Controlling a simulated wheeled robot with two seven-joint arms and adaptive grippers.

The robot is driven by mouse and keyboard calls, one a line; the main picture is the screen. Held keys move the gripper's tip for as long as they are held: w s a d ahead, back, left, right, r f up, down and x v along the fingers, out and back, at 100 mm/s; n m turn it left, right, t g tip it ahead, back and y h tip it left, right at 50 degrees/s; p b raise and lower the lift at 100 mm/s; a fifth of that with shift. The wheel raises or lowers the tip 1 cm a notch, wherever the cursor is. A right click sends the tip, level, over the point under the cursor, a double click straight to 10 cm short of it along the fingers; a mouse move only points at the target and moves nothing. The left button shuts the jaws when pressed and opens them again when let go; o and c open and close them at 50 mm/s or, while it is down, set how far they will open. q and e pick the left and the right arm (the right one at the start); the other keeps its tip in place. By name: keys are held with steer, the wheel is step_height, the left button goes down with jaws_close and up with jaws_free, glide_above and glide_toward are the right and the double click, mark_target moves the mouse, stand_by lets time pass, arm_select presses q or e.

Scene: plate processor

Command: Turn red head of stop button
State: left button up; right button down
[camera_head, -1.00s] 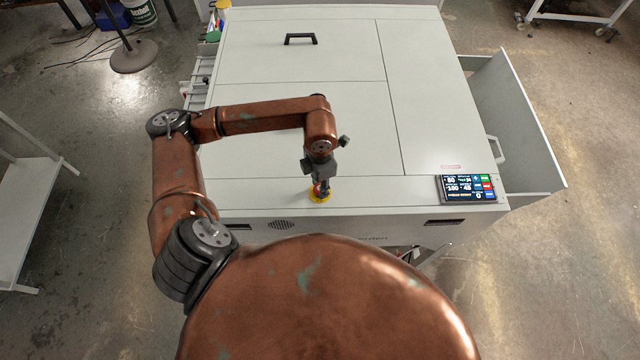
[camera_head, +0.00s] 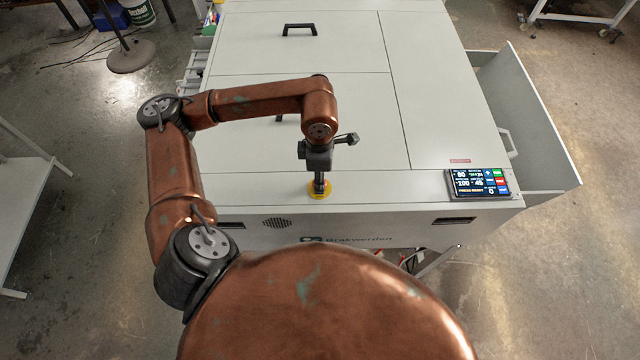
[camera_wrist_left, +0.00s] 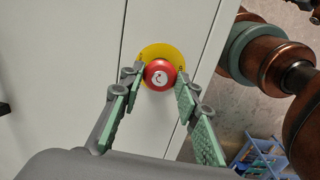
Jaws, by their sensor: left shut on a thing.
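The stop button has a red head (camera_wrist_left: 160,75) with a white arrow mark, on a round yellow base (camera_wrist_left: 157,51). The yellow base also shows in the head view (camera_head: 317,195), at the front edge of the white machine's top. My left gripper (camera_wrist_left: 161,74) points down at the button, with one finger on each side of the red head, shut on it. In the head view the gripper (camera_head: 319,187) hides the red head. My right gripper is in neither view.
The white machine (camera_head: 250,110) has a flat top with a black handle (camera_head: 299,29). A display panel (camera_head: 478,184) sits at its front right corner. An open drawer or side panel (camera_head: 530,120) sticks out on the right. A blue crate (camera_wrist_left: 262,158) shows low in the wrist view.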

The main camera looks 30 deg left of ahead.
arm_select(q)
steer(key=shift+m+b, duration=1.1)
steer(key=shift+b, duration=0.2)
steer(key=o, duration=1.2)
steer(key=shift+c, duration=0.2)
step_height(320, 180, up, 12)
